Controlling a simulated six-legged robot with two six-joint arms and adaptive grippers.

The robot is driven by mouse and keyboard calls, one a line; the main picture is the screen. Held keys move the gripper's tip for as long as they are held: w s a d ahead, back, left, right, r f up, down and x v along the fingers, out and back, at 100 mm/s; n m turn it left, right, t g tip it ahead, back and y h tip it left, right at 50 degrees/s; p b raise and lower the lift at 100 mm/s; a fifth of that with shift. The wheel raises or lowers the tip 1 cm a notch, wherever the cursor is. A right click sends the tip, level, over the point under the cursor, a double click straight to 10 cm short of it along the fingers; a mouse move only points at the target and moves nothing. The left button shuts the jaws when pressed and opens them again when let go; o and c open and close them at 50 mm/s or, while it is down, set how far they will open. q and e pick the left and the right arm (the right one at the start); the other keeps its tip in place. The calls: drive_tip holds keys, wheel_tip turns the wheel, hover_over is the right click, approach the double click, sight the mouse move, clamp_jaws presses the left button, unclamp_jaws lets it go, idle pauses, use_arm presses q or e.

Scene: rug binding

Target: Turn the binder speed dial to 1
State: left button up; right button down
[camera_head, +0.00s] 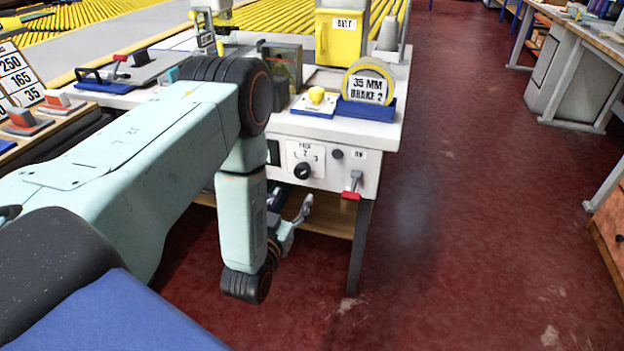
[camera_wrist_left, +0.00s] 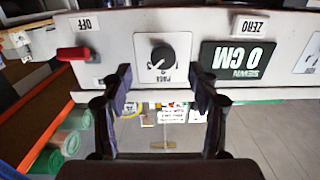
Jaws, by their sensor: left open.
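The speed dial (camera_head: 303,170) is a round black knob on a white plate with small numbers, on the front panel of the white binder table. In the left wrist view the dial (camera_wrist_left: 162,58) appears upside down, with a pale mark that seems to point to the lower left; which number it meets is too small to tell. My left gripper (camera_head: 291,208) is below and in front of the panel, partly hidden by my arm. In the wrist view its two dark fingers (camera_wrist_left: 160,84) are apart and empty, with the dial centred beyond their tips. My right gripper is not in view.
A red-handled switch (camera_head: 351,188) is right of the dial; it also shows in the wrist view (camera_wrist_left: 73,53) near an OFF label. A 35 MM tape roll (camera_head: 368,88) stands on top. Floor to the right is clear.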

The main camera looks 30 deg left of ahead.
sight(301, 175)
use_arm(q)
drive_tip(key=shift+t, duration=0.3)
drive_tip(key=x, duration=0.2)
drive_tip(key=b+x, duration=0.1)
drive_tip(key=x, duration=0.1)
drive_tip(key=b+x, duration=0.1)
drive_tip(key=x, duration=0.2)
drive_tip(key=shift+a+r, duration=0.35)
drive_tip(key=shift+r, duration=0.05)
drive_tip(key=shift+w+r, duration=0.1)
drive_tip(key=shift+w, duration=0.35)
drive_tip(key=c, duration=1.2)
drive_tip(key=shift+o, duration=0.2)
